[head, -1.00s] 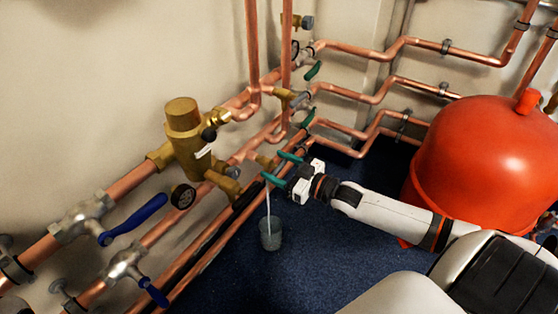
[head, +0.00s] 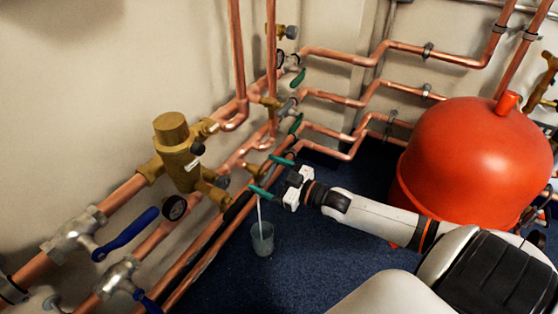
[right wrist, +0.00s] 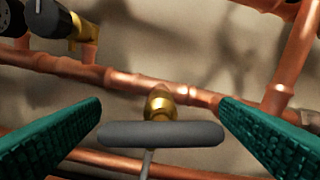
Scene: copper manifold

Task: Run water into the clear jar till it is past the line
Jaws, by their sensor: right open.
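The clear jar (head: 262,240) stands upright on the blue floor below the pipes. A thin stream of water (head: 259,212) falls into it from above. The line on the jar and its water level are too small to make out. My right gripper (head: 262,174) is open at the small brass tap (head: 250,168), its green fingers on either side. In the right wrist view, the tap's grey bar handle (right wrist: 160,134) lies crosswise between the open fingers, with the brass body (right wrist: 160,104) behind it. My left gripper is not in view.
Copper pipes (head: 205,248) run along the wall behind the jar. A large brass valve (head: 178,152), a gauge (head: 174,207) and blue lever handles (head: 124,234) are to the left. A red tank (head: 465,155) stands at right. The floor right of the jar is clear.

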